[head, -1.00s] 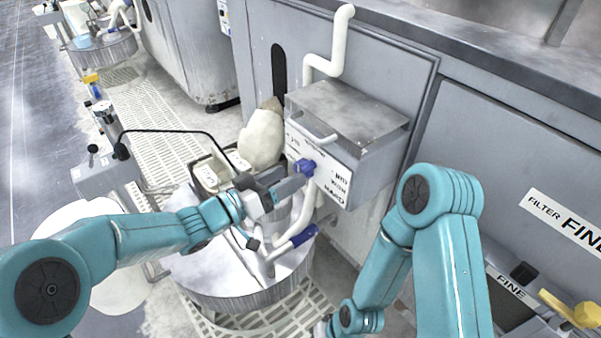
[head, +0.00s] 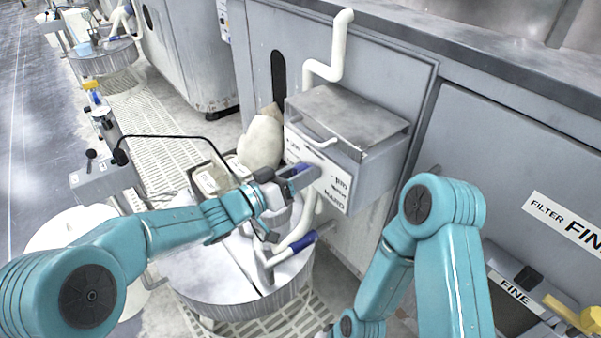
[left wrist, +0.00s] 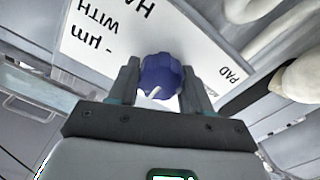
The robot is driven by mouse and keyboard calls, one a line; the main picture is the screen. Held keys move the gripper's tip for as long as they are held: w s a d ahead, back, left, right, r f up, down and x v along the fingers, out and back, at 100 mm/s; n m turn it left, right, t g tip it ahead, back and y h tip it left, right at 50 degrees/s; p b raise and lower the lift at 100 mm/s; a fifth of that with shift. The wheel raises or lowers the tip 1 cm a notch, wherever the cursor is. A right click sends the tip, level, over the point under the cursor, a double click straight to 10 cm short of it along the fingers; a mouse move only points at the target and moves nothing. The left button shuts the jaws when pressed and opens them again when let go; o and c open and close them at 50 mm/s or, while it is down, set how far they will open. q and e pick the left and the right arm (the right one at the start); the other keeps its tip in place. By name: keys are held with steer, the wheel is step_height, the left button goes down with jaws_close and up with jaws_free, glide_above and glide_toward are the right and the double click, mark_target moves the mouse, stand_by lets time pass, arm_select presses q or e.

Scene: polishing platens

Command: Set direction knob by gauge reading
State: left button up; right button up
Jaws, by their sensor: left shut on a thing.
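A blue, lobed knob (head: 299,168) sits on the white labelled front of a grey box (head: 350,120). In the left wrist view the knob (left wrist: 160,75) is between my two fingers, with a pale pointer mark toward its lower edge. My left gripper (head: 304,178) is shut on it, and its fingers hide part of the knob in the head view. The label panel (left wrist: 105,40) shows partial words such as "WITH", "HA" and "PAD". My right arm shows at the right, but its gripper is out of view. I cannot make out a gauge.
A pale sack (head: 262,142) leans behind my left gripper. A white pipe (head: 335,50) rises above the box. Grey cabinets fill the right side.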

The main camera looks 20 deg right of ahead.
arm_select(q)
steer(key=m+b, duration=0.1)
steer(key=m, duration=0.3)
steer(key=shift+m+b, duration=0.35)
steer(key=shift+m, duration=0.05)
steer(key=shift+s+m+b, duration=0.1)
steer(key=shift+m+b, duration=0.75)
steer(key=shift+m, duration=1.05)
arm_select(e)
steer(key=shift+w+d+f+t, duration=0.15)
steer(key=shift+w+f, duration=0.15)
steer(key=shift+f, duration=0.25)
steer(key=shift+w+f+t, duration=0.1)
steer(key=shift+w+f, duration=0.15)
steer(key=shift+f, duration=0.3)
steer(key=shift+w+d+f+t, duration=0.15)
steer(key=shift+w+f, duration=0.15)
steer(key=shift+f, duration=0.25)
arm_select(q)
steer(key=shift+r, duration=0.1)
arm_select(e)
steer(key=shift+w, duration=0.1)
arm_select(q)
steer(key=o, duration=1)
steer(key=shift+s+a, duration=0.1)
arm_select(e)
steer(key=shift+a, duration=0.2)
